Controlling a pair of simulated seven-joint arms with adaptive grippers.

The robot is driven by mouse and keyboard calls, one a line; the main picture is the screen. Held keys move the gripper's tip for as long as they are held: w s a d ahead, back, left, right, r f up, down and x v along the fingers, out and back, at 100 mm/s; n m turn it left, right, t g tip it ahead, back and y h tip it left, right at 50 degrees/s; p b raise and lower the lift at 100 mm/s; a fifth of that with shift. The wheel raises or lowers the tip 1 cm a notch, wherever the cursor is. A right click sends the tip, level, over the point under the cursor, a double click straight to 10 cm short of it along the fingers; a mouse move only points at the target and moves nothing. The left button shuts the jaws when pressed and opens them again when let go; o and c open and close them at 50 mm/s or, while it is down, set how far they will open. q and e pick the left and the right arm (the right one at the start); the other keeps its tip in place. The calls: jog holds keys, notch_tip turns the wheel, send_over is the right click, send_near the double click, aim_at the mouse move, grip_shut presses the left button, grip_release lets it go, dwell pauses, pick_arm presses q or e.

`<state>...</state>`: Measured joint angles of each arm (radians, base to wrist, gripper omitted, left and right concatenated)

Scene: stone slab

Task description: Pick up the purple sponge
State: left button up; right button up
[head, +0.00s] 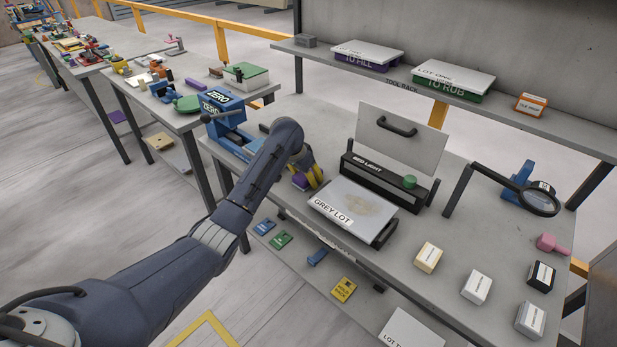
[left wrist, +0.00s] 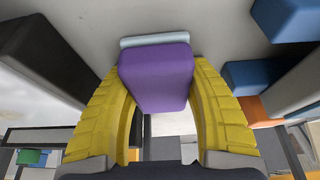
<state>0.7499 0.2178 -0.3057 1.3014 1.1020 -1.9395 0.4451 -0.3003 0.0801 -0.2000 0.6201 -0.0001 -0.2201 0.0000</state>
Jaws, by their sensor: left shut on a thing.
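The purple sponge (head: 300,181) is at the left end of the bench, just left of the grey slab labelled GREY LOT. In the left wrist view the purple sponge (left wrist: 156,76) fills the space between the two yellow fingers. My left gripper (head: 308,177) is shut on it, with a finger on each side; it also shows in the left wrist view (left wrist: 160,100). A pale strip shows along the sponge's far edge. I cannot tell whether the sponge touches the bench. My right gripper is not in view.
The GREY LOT slab (head: 352,210) lies close to the right of the gripper, with a black-framed BED LIGHT unit (head: 385,180) behind it. A blue vise (head: 228,125) stands to the left. Several small labelled blocks, such as a yellow one (head: 428,257), lie at right.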

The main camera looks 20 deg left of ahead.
pick_arm(q)
notch_tip(320, 180, up, 20)
dwell(0.6)
jog(key=shift+r, duration=0.1)
jog(key=o, duration=0.3)
jog(key=c, duration=0.3)
jog(key=shift+w+r, duration=0.1)
